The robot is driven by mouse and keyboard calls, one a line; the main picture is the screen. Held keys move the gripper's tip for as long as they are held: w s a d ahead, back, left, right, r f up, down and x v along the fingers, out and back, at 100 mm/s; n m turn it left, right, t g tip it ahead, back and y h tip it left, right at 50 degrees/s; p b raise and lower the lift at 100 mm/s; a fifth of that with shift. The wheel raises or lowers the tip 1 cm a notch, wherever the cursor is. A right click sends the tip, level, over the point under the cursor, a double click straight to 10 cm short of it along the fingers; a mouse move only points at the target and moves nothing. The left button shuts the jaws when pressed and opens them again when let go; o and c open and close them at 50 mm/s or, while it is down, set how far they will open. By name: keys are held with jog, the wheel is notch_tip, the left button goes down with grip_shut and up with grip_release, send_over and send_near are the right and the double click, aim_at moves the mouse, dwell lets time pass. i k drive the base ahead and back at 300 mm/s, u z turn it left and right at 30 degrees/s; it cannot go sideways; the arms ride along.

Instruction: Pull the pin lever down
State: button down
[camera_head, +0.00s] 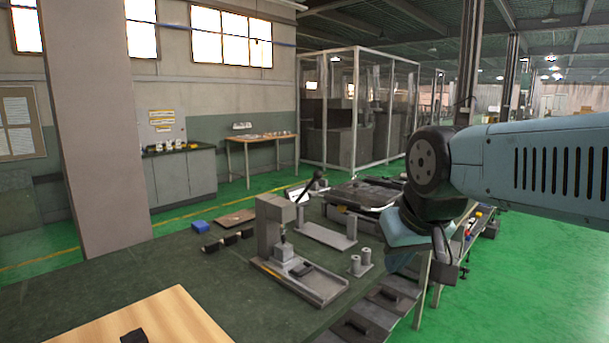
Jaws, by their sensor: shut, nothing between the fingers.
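A grey press (270,225) stands upright on the dark green table, on a flat grey base plate (318,283). Its dark pin lever (311,186) slants up to the right from the top of the press and ends in a dark, thicker grip. A small block with a pin sits under the press head. My gripper (447,279) hangs at the end of my arm, to the right of the press and lower in the picture. It is shut and empty, and clear of the lever. Its fingertips are small and dark, hard to make out.
Near the press are a grey bracket (325,236), two small cylinders (360,264) and a blue box (201,226). A wooden board (150,322) lies at the front left. Dark trays (388,300) line the table's right edge. Air above the lever looks free.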

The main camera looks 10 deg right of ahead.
aim_at(317, 174)
jog(key=u, duration=0.35)
jog(key=i, duration=1.15)
jog(key=z, duration=0.35)
